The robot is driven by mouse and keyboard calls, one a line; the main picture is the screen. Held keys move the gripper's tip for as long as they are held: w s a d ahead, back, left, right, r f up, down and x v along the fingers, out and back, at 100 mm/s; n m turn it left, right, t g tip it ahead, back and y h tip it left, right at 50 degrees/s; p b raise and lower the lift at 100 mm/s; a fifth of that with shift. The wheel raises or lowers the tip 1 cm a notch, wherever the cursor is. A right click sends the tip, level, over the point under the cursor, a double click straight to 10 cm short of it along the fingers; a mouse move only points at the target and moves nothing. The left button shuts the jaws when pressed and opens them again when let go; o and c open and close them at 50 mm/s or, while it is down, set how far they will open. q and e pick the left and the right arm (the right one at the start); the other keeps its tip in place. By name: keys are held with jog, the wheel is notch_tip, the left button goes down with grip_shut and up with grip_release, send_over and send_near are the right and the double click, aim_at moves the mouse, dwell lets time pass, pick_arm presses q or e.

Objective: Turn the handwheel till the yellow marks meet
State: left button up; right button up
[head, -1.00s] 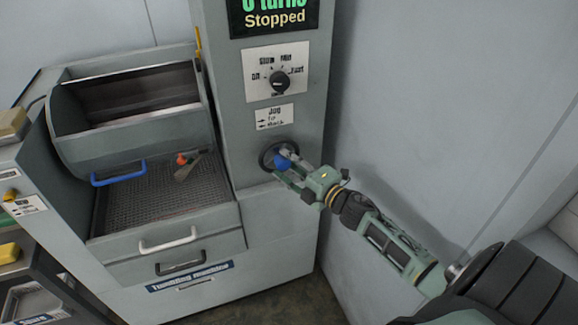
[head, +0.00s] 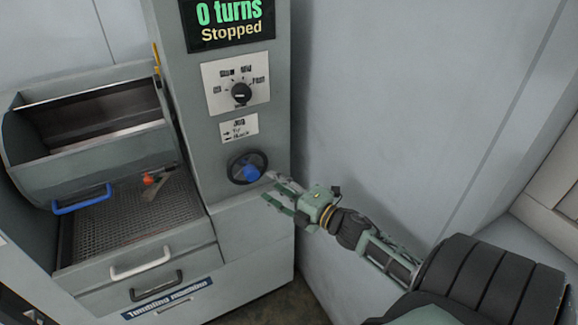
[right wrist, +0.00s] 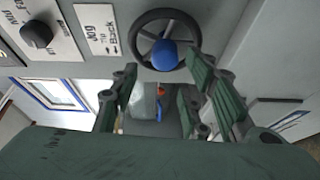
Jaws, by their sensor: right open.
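The dark handwheel (head: 247,160) with a blue knob (head: 252,173) is on the front of the grey column. It also shows in the right wrist view (right wrist: 141,31), with the blue knob (right wrist: 165,55) towards me. My right gripper (head: 269,187) is open and empty, just right of and below the wheel, its fingers apart from the knob. A yellow strip (head: 156,58) shows at the column's left edge beside the drum (head: 100,160); I cannot make out two separate yellow marks. My left gripper is not in view.
A display (head: 229,20) reads "0 turns, Stopped". Below it are a selector knob (head: 241,93) and a "Jog" label (head: 238,128). The drum has a blue handle (head: 82,200), above a mesh tray (head: 105,238). A wall (head: 400,100) stands on the right.

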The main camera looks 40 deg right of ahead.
jog(key=s, duration=0.5)
jog(key=shift+d, duration=0.4)
jog(key=shift+w, duration=0.1)
jog(key=s+f+m+g+h, duration=0.15)
jog(key=s+f+m, duration=0.25)
jog(key=f, duration=0.7)
jog(key=s+f+m+g+h, duration=0.1)
jog(key=s+f+m+g, duration=0.25)
jog(key=f, duration=0.75)
jog(key=s+f+m+g+h, duration=0.2)
jog(key=s+f+m, duration=0.15)
jog(key=f, duration=0.75)
jog(key=s+a+f+m+g, duration=0.2)
jog(key=s+a+f, duration=0.3)
jog(key=s, duration=0.5)
jog(key=s+a+f+m+g+y, duration=0.1)
jog(key=s+a+f+g, duration=0.3)
jog(key=s+a+f, duration=0.2)
jog(key=s+a+f+m+g, duration=0.2)
jog(key=s+a+f, duration=0.4)
jog(key=s+f, duration=0.3)
jog(key=s+g, duration=0.1)
jog(key=s, duration=0.3)
jog(key=shift+s+m+g+y, duration=0.3)
jog(key=shift+s+g+y, duration=0.05)
jog(key=shift+g, duration=0.05)
